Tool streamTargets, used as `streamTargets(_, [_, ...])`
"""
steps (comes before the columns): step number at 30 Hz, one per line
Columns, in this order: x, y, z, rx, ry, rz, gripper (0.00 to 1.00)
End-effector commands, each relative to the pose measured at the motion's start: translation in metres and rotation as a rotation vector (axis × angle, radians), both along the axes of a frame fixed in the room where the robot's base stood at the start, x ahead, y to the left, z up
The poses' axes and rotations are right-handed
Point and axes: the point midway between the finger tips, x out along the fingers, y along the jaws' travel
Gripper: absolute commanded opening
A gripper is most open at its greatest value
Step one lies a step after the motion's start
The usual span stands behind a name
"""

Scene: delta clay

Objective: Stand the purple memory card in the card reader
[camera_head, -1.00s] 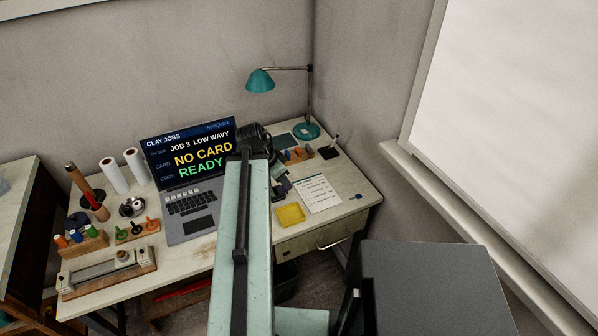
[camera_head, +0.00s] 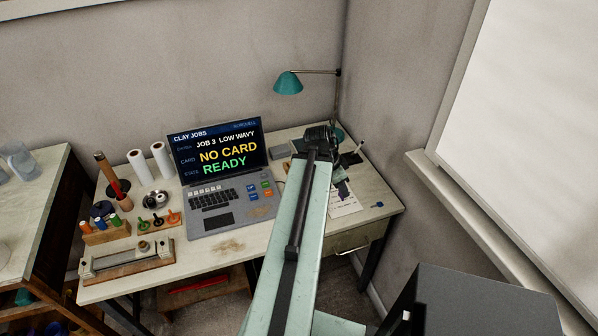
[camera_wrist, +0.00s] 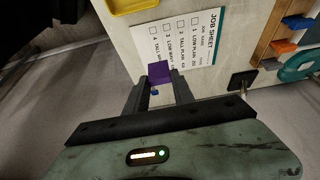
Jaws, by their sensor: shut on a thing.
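My gripper (camera_wrist: 160,85) is shut on the purple memory card (camera_wrist: 159,71), which sticks out beyond the fingertips in the wrist view. The card is held over the right part of the desk, near the job sheet (camera_wrist: 188,38). In the head view my gripper (camera_head: 341,186) is a dark shape over the desk's right side, and the card cannot be made out there. The laptop screen (camera_head: 219,150) reads "NO CARD" and "READY".
In the wrist view a yellow tray (camera_wrist: 132,5) lies at the top left. A wooden rack (camera_wrist: 268,46) with coloured pieces and a black square pad (camera_wrist: 243,81) lie to the right. A teal lamp (camera_head: 288,83) overhangs the desk's back. The desk front before the laptop is clear.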

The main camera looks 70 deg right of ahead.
Motion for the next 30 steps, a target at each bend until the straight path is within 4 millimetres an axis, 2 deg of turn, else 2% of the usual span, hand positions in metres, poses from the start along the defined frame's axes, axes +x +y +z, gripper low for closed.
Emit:
streamTargets(2, [0.010,0.000,0.002,0.000,0.000,0.008,0.00])
streamTargets(5, [0.038,-0.001,0.008,-0.003,-0.003,0.014,0.00])
streamTargets(9, [0.097,0.000,0.017,-0.002,-0.004,0.008,0.00])
streamTargets(12, [0.133,0.004,0.023,-0.003,-0.002,-0.001,0.00])
streamTargets(15, [0.154,0.008,0.025,-0.003,0.000,-0.009,0.00])
streamTargets(18, [0.160,0.010,0.025,-0.004,0.000,-0.013,0.00])
streamTargets(23, [0.160,0.011,0.021,-0.004,0.000,-0.013,0.00])
streamTargets(30, [0.160,0.010,0.001,-0.004,0.000,-0.013,0.00])
